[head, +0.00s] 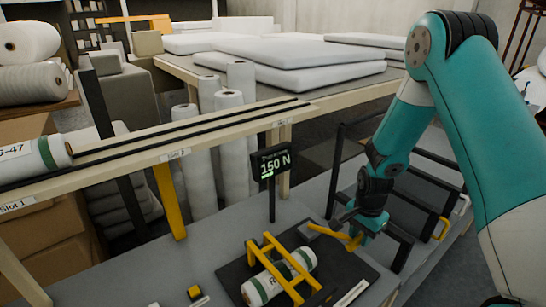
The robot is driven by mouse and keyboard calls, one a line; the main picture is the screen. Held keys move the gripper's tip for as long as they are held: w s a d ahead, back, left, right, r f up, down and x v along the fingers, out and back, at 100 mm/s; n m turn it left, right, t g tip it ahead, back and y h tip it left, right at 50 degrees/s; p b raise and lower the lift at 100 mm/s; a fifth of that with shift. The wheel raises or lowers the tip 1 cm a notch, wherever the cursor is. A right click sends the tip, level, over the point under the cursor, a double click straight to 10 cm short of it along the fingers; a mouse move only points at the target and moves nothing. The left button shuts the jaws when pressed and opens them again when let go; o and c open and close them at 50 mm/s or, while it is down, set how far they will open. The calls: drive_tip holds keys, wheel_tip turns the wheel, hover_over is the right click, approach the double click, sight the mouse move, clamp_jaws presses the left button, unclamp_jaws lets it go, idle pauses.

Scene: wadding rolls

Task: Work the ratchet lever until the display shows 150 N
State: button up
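The display (270,164) stands on a post behind the work plate and reads 150 N in green-white digits. A white roll with green bands (263,289) lies on the dark plate under a yellow frame (283,267). The yellow ratchet lever (345,238) sticks out to the right of the frame, with a grey part (322,230) beside it. My gripper (357,240) is at the lever's right end, pointing down. Its fingers are small and partly hidden, so I cannot tell whether they are closed on the lever.
A wooden rack (210,131) with dark rails crosses behind the plate and holds another roll (30,160) at left. Dark posts and rails (405,235) stand close to the right of my gripper. A small yellow-topped block (195,293) sits left of the plate.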

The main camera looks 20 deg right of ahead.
drive_tip(key=shift+w+a+r+p, duration=0.1)
drive_tip(key=shift+w+r+p, duration=0.15)
drive_tip(key=shift+r+p, duration=0.55)
drive_tip(key=shift+w+a+r+p, duration=0.1)
drive_tip(key=shift+w+r+p, duration=0.3)
drive_tip(key=shift+r, duration=0.75)
drive_tip(key=shift+w+a+r+p, duration=0.1)
drive_tip(key=shift+w+r+p, duration=0.05)
drive_tip(key=shift+r+p, duration=0.7)
drive_tip(key=shift+r, duration=0.1)
wheel_tip(320, 180, up, 6)
drive_tip(key=p, duration=0.4)
